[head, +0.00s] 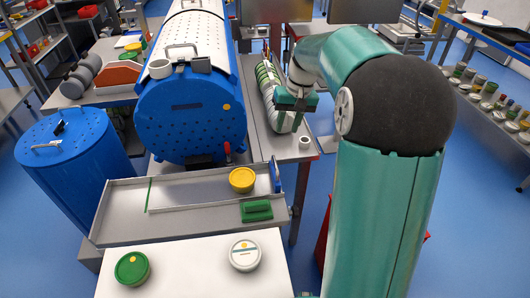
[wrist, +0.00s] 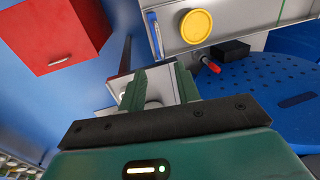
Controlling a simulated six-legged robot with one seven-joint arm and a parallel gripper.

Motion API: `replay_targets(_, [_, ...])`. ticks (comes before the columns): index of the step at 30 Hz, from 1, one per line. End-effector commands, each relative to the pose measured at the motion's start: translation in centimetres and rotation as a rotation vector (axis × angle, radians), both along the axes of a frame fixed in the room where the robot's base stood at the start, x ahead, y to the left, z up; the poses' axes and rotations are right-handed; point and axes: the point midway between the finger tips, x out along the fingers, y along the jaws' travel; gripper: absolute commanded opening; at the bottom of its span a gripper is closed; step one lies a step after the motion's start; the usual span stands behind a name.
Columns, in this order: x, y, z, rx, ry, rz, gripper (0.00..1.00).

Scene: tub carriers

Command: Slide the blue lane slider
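The blue lane slider (head: 275,175) is a thin upright blue piece at the right end of the grey lane tray (head: 115,238). It also shows edge-on as a narrow blue strip in the wrist view (wrist: 155,36). My gripper (head: 296,98) hangs behind and above it, over the bench right of the blue drum. In the wrist view my gripper (wrist: 157,78) has its two green fingers apart, with nothing held between them. The slider lies beyond the fingertips, apart from them. A yellow-lidded tub (head: 242,179) sits in the tray just left of the slider.
A green block (head: 257,211) sits at the tray's front right. Green-lidded (head: 132,268) and white-lidded (head: 245,254) tubs stand on the white front surface. The blue drum (head: 190,115) with its red-handled lever (head: 227,148) rises behind the tray. A small white cup (head: 305,142) stands on the bench.

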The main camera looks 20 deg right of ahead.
Motion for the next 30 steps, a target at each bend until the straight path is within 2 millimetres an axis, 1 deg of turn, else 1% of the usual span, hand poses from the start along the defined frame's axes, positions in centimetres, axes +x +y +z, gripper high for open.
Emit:
replay_targets(1, [0.4,-0.5,-0.4,0.007,0.006,-0.004,0.33])
replay_targets(3, [0.6,-0.9,-0.8,0.013,0.011,-0.006,0.33])
replay_targets(7, [0.5,-1.2,-1.5,0.016,0.015,-0.008,0.33])
replay_targets(10, [0.4,-1.1,-2.7,0.016,0.015,-0.008,0.33])
replay_targets(24, [0.9,1.0,-11.5,0.016,0.016,-0.004,0.33])
replay_targets(27, [1.0,1.3,-12.9,0.016,0.014,-0.005,0.33])
replay_targets(30, [1.1,1.5,-13.9,0.016,0.013,-0.004,0.33])
